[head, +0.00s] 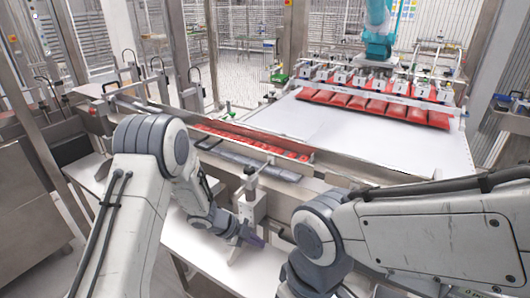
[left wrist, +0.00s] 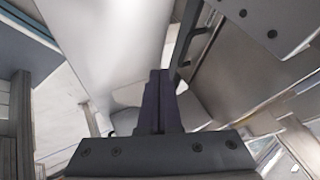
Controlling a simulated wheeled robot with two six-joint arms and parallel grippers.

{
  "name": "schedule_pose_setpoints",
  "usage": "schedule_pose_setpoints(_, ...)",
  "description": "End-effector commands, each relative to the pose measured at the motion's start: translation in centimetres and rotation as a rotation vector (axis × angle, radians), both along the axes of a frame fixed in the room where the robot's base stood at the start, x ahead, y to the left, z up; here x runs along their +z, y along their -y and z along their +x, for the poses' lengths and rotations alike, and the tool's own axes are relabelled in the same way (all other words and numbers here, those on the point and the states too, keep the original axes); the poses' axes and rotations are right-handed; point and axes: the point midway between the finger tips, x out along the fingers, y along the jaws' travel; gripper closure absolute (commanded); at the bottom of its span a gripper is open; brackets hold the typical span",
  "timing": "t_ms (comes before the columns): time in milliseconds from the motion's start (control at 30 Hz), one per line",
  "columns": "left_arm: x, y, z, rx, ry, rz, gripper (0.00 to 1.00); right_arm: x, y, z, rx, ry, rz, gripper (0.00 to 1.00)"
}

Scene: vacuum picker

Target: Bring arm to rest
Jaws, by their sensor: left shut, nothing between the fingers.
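My left arm comes in from the left in the head view. Its gripper (head: 254,241) points down and to the right, above the white surface in front of the conveyor. In the left wrist view the dark fingers of the left gripper (left wrist: 159,85) are pressed together with nothing between them. My right arm reaches in from the right edge of the head view and bends down at the bottom middle. The right gripper is outside the picture.
A machine frame with a grey roller (head: 247,162) and a row of red packs (head: 255,142) runs just beyond my left arm. A vacuum picker (head: 378,80) stands over red bags (head: 375,105) on a white conveyor (head: 340,135). A small metal post (head: 252,205) stands close to the left gripper.

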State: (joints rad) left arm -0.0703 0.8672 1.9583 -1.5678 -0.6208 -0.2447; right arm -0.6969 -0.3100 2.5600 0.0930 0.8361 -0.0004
Motion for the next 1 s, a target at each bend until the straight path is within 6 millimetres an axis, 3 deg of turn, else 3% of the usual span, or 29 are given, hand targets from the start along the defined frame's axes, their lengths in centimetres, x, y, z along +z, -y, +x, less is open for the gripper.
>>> schedule_pose_setpoints(133, 2.8, 0.5, 1.3, 0.109, 0.039, 0.05, 1.0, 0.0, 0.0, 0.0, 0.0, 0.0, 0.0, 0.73)
schedule_pose_setpoints(233, 6.6, 0.5, 2.0, 0.285, 0.069, 0.109, 1.0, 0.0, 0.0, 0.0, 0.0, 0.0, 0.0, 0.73)
schedule_pose_setpoints(367, 11.9, -0.3, 0.0, 0.57, 0.051, 0.171, 1.0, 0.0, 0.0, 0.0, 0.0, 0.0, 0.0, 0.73)
schedule_pose_setpoints(467, 15.1, -1.1, -3.9, 0.778, -0.017, 0.198, 1.0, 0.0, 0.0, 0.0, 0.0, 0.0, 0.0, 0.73)
schedule_pose_setpoints(533, 16.7, -1.7, -7.7, 0.909, -0.095, 0.211, 1.0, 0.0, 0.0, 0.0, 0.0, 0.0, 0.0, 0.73)
schedule_pose_setpoints(700, 18.8, -2.5, -18.8, 1.146, -0.361, 0.248, 1.0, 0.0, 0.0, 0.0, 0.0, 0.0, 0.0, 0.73)
schedule_pose_setpoints(800, 19.3, -2.6, -24.3, 1.212, -0.508, 0.273, 1.0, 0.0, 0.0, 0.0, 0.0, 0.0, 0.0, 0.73)
schedule_pose_setpoints(900, 19.6, -2.6, -28.1, 1.241, -0.613, 0.299, 1.0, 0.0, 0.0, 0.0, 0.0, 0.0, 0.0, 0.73)
schedule_pose_setpoints(1000, 19.8, -2.5, -30.0, 1.253, -0.669, 0.312, 1.0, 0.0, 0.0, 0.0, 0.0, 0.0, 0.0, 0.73)
